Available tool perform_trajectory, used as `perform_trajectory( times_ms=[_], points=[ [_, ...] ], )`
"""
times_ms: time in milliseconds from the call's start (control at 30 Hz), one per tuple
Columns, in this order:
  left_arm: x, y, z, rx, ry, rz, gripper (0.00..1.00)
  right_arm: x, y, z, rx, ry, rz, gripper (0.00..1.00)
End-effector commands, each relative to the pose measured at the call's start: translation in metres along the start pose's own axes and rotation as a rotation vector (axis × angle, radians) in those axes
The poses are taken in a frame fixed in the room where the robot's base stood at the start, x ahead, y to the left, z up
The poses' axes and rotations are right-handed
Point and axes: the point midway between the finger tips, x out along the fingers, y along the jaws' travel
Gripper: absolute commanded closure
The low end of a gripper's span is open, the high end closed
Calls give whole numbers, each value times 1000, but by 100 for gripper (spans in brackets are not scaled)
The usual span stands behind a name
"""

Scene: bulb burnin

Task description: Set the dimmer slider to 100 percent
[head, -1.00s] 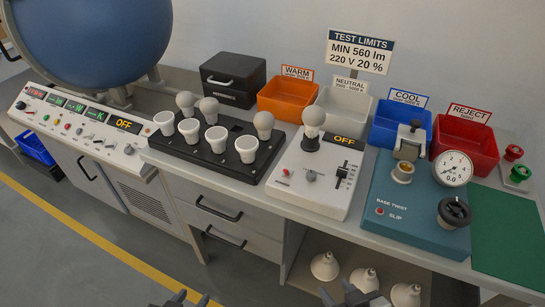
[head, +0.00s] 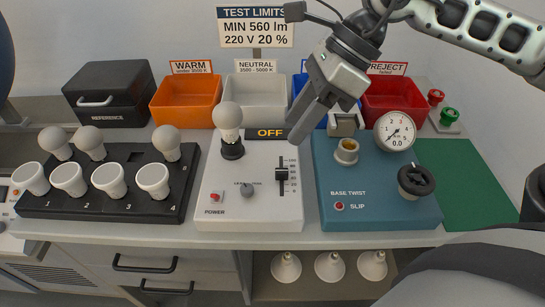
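The dimmer slider (head: 282,175) is a black knob in a vertical slot on the right side of the white test unit (head: 262,210). The knob stands near the middle of its printed scale. The unit also has an OFF display (head: 271,132), a red power switch and a grey rotary knob, and a bulb (head: 228,122) stands upright in its socket. My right gripper (head: 297,135) reaches in from the upper right, fingers pointing down and left. Its fingers look closed together with nothing between them. It is above and behind the slider in the picture, apart from it. My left gripper is out of view.
A teal base-twist device (head: 375,210) with a gauge stands right of the unit. A black bulb rack (head: 60,208) stands to its left. Orange (head: 187,100), white (head: 255,95) and red (head: 395,100) bins line the back. A green mat (head: 455,180) is bare.

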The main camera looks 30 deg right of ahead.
Motion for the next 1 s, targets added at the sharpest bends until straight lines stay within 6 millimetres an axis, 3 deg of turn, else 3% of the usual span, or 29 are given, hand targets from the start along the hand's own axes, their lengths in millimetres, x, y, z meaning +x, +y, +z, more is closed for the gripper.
perform_trajectory(
  times_ms=[100,267,467,800,1000],
  points=[
    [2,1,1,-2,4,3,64,-23,-16,-26,-20,102,-121,62],
    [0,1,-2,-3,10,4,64,-26,-22,-37,-22,146,-162,62],
    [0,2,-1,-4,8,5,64,7,-26,-41,-22,145,-156,62],
    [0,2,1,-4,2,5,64,79,-38,-51,-22,142,-156,62],
    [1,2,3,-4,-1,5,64,110,-44,-55,-21,141,-158,62]
  ],
)
